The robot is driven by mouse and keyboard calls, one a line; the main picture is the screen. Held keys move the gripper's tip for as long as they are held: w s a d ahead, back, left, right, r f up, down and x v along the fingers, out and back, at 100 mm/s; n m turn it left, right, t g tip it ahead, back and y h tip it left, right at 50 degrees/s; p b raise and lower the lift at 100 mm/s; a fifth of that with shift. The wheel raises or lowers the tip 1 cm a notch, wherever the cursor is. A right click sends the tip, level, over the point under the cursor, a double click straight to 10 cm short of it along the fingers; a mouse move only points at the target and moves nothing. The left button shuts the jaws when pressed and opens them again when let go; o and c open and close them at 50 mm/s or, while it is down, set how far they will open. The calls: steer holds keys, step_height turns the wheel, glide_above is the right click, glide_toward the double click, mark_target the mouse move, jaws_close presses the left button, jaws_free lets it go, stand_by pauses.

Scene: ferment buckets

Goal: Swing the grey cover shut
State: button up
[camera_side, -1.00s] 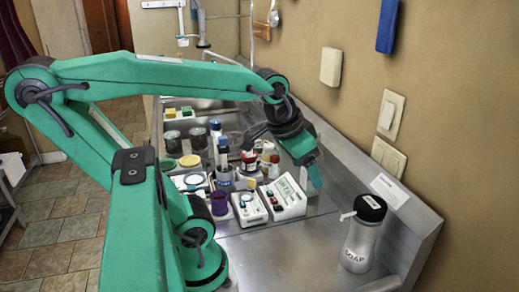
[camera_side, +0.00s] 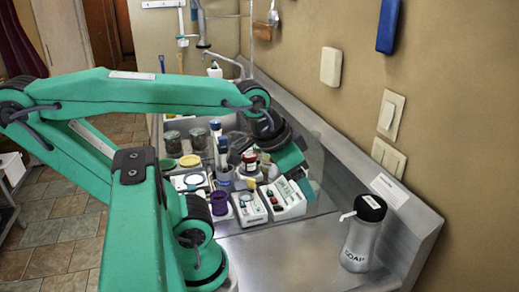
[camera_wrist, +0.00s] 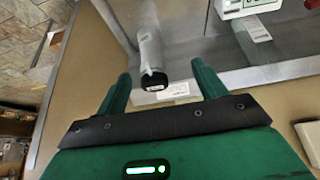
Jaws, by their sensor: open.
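My gripper (camera_side: 309,187) is in the side view, tilted down over the counter just right of a white box with an open top (camera_side: 287,197). In the wrist view its two green fingers stand wide apart with nothing held between them (camera_wrist: 163,84). I cannot pick out a grey cover with certainty in either view. My gripper and arm hide part of the counter behind them.
A grey soap bottle with a black top (camera_side: 362,240) stands at the right; it also shows in the wrist view (camera_wrist: 150,45). Several jars, a purple cup (camera_side: 219,203) and a white device (camera_side: 248,208) crowd the left. Bare metal lies in front.

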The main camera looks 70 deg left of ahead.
steer(key=shift+w+a, duration=0.1)
steer(key=shift+a, duration=0.05)
steer(key=c, duration=0.7)
steer(key=shift+w+a+n, duration=0.15)
steer(key=shift+a+n, duration=0.1)
steer(key=shift+n, duration=0.25)
steer(key=shift+c, duration=0.3)
steer(key=n+g, duration=0.6)
steer(key=n, duration=2)
glide_above(251, 179)
step_height(251, 179, down, 11)
steer(key=shift+a+f, duration=0.1)
steer(key=shift+f, duration=0.1)
steer(key=shift+w, duration=0.1)
steer(key=shift+f, duration=3.9)
